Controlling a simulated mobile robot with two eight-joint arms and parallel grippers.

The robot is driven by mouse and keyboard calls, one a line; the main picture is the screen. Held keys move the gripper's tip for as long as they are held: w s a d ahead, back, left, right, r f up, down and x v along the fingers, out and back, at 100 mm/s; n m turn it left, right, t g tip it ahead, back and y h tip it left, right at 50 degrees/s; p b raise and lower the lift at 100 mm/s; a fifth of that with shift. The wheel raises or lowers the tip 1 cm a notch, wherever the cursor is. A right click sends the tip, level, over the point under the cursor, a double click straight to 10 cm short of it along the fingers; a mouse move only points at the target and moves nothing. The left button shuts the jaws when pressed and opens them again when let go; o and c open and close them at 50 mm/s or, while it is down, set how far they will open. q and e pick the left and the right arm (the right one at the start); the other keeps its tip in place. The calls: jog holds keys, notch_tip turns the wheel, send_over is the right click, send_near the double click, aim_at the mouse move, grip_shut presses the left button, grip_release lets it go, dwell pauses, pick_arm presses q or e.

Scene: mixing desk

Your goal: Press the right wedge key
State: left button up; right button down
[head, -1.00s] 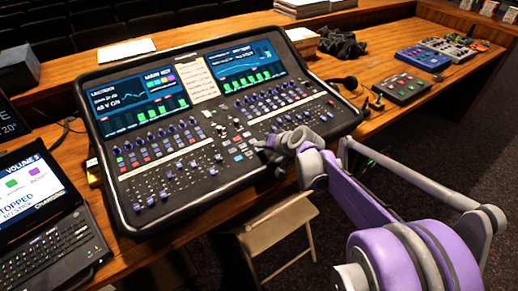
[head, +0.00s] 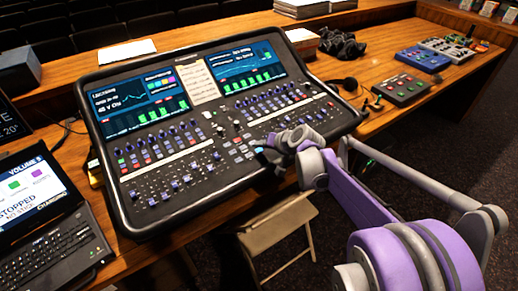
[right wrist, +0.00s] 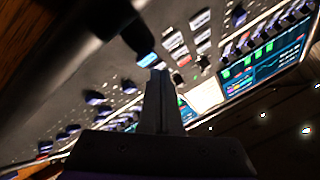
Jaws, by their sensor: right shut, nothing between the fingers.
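The mixing console (head: 225,172) lies tilted on the wooden desk, with two screens along its top. Its keys are too small to read, so I cannot tell by label which is the right wedge key. One key glows cyan (head: 258,150) right beside my right gripper (head: 264,157), which is over the console's centre-right lower part. The cyan key also shows in the right wrist view (right wrist: 147,60), close to the tips of the shut, empty fingers (right wrist: 158,73). I cannot tell whether the tips touch it. My left gripper is not in view.
A laptop (head: 45,245) stands at the left. A folding chair (head: 278,238) stands below the desk edge. Books (head: 300,8) lie at the back.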

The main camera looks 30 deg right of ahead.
aim_at(262, 156)
jog(key=shift+s+r+p, duration=0.15)
jog(key=shift+r+p, duration=0.8)
jog(key=shift+r, duration=0.35)
jog(key=shift+s+r+p, duration=0.1)
jog(key=shift+r+p, duration=0.8)
jog(key=shift+r, duration=0.35)
